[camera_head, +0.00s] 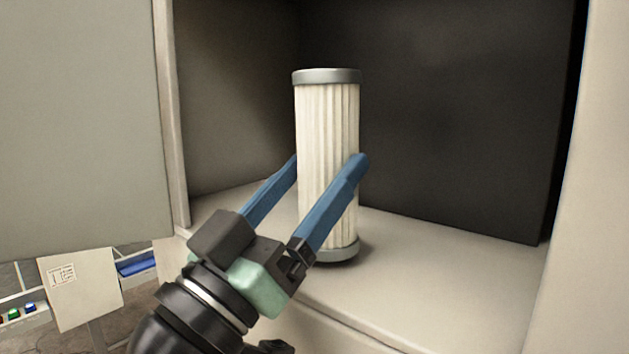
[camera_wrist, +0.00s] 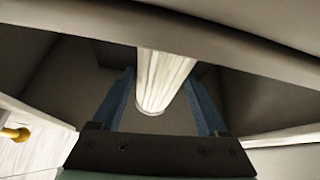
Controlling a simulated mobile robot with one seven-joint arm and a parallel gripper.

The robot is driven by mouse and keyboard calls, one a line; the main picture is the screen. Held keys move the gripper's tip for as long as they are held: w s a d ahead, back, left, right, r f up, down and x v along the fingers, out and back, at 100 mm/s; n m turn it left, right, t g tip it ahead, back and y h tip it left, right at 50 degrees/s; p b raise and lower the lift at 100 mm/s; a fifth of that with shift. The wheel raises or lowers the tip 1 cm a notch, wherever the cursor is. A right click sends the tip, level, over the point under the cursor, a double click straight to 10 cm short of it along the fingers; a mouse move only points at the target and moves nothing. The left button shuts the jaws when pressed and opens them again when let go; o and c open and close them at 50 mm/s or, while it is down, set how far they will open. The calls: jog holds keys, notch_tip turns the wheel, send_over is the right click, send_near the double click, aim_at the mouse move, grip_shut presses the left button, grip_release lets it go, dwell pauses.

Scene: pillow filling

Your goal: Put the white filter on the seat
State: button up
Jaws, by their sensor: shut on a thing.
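The white filter (camera_head: 328,125) is a tall pleated cylinder with grey end caps. It stands upright inside an open cabinet (camera_head: 440,290), its lower cap at or just above the pale cabinet floor; I cannot tell whether it touches. My gripper (camera_head: 330,160) comes in from the lower left, with one blue finger on each side of the filter at mid-height, and is shut on it. In the wrist view the filter (camera_wrist: 162,78) shows between the two blue fingers (camera_wrist: 160,98). I cannot make out a separate seat; the spot under the filter is hidden.
The cabinet has a dark back wall (camera_head: 460,110) and a pale right side (camera_head: 590,200). A grey panel (camera_head: 80,120) stands at the left of the opening. Free floor lies to the right of the filter. A labelled board (camera_head: 80,288) is outside at lower left.

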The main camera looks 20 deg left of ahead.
jog(key=shift+f, duration=0.45)
jog(key=shift+f, duration=0.15)
jog(key=o, duration=1.6)
